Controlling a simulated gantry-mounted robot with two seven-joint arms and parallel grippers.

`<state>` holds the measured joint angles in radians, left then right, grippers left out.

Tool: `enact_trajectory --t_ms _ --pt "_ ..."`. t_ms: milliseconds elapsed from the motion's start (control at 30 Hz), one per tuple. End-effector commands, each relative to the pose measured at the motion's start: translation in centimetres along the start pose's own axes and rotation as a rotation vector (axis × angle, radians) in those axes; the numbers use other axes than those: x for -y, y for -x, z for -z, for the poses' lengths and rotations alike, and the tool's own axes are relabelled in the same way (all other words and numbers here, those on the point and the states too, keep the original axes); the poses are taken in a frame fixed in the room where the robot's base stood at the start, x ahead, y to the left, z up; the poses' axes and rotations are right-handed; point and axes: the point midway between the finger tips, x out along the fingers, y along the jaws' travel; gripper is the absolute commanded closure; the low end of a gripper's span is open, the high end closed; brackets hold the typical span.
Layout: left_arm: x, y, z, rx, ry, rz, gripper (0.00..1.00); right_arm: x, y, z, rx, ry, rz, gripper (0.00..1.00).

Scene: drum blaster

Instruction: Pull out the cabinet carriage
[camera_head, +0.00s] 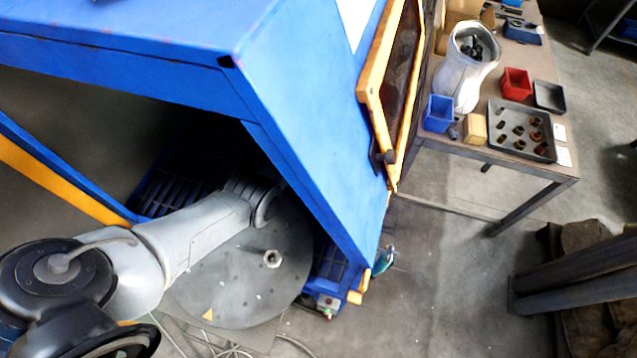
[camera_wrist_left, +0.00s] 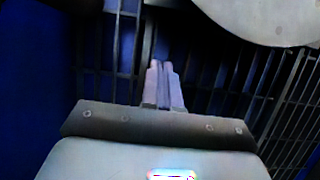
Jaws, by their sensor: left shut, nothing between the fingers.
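The cabinet carriage shows a round grey disc (camera_head: 225,302) with small holes and a hex nut near its middle. The disc sits low in the opening of the blue cabinet (camera_head: 300,130) and partly outside it. My left arm reaches over the disc into the cabinet, and its far end is hidden by the blue frame in the head view. In the left wrist view my left gripper (camera_wrist_left: 164,68) has its fingers together and empty, over dark grating bars (camera_wrist_left: 105,50). I cannot tell whether it touches a bar. The pale disc edge (camera_wrist_left: 265,15) is at upper right. My right gripper is not in view.
An orange-framed window door (camera_head: 392,85) stands out from the cabinet's right side. A workbench (camera_head: 545,172) at upper right holds a white container (camera_head: 468,80), coloured bins and a parts tray (camera_head: 521,131). Cables lie on the floor below the disc.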

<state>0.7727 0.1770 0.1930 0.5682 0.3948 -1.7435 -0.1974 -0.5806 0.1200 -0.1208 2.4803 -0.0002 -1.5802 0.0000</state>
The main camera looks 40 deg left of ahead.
Motion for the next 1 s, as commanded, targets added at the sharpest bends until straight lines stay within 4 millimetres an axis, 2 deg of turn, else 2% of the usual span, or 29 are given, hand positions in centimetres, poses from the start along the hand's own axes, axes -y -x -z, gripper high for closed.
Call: enact_trajectory --t_ms 533,567,700,1000 --pt "0.0 -10.2 0.2 0.0 -0.001 0.001 1.0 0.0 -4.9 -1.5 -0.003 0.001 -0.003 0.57" --pt "0.0 -9.1 -0.7 0.0 -0.001 0.001 1.0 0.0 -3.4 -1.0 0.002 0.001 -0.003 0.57" --pt "0.0 -9.5 -2.1 0.001 -0.002 0.0 1.0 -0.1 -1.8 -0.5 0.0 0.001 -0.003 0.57" --pt "0.0 -10.5 -3.6 -0.001 -0.001 0.0 1.0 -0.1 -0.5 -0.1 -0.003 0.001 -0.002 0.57"
